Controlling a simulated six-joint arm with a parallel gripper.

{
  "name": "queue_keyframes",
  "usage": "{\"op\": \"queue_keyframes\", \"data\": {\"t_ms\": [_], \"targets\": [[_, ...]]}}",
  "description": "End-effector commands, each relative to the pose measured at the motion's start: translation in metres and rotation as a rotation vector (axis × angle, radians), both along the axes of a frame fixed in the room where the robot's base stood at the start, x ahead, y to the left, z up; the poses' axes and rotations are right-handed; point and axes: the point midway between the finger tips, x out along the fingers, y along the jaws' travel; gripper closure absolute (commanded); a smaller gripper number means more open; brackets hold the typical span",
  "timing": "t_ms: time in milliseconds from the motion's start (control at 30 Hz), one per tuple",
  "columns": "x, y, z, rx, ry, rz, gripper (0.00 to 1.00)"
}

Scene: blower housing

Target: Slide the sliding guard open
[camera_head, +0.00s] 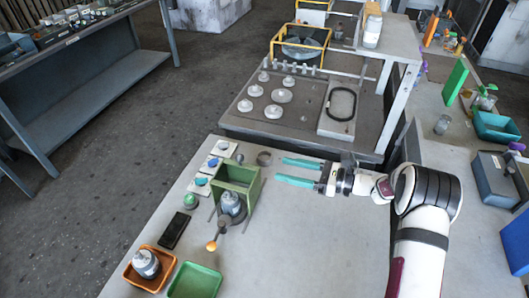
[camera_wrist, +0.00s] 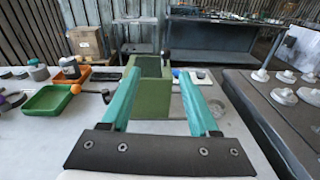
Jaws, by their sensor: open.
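A yellow-framed guard (camera_head: 273,47) stands at the back in the head view, around a dark grey round housing (camera_head: 302,48). I take this frame to be the sliding guard; its panels look clear, and I cannot tell how far it stands open. My gripper (camera_head: 279,171) is over the near table, well in front of the guard, its two teal fingers spread apart with nothing between them. In the wrist view my gripper (camera_wrist: 159,76) points at a green open box (camera_wrist: 150,97), which shows between and beyond the fingers. The guard does not show clearly in the wrist view.
The green box (camera_head: 239,176) stands left of my fingertips. An orange tray (camera_head: 133,279), a green tray (camera_head: 195,282) and a black phone-like slab (camera_head: 174,231) lie nearer. Several pale discs (camera_head: 282,96) sit on the dark bench between my gripper and the guard.

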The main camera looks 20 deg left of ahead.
Motion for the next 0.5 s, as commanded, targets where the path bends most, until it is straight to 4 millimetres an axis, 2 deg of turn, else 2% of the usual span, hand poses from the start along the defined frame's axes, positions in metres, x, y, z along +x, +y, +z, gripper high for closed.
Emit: {"op": "queue_keyframes", "data": {"t_ms": [100, 200, 267, 500], "targets": [[-0.012, -0.007, -0.017, 0.091, 0.117, -0.139, 0.39], [-0.012, 0.001, -0.02, 0.106, 0.135, -0.169, 0.39], [-0.01, 0.013, -0.02, 0.106, 0.133, -0.167, 0.39], [0.003, 0.08, -0.02, 0.104, 0.13, -0.164, 0.39]]}}
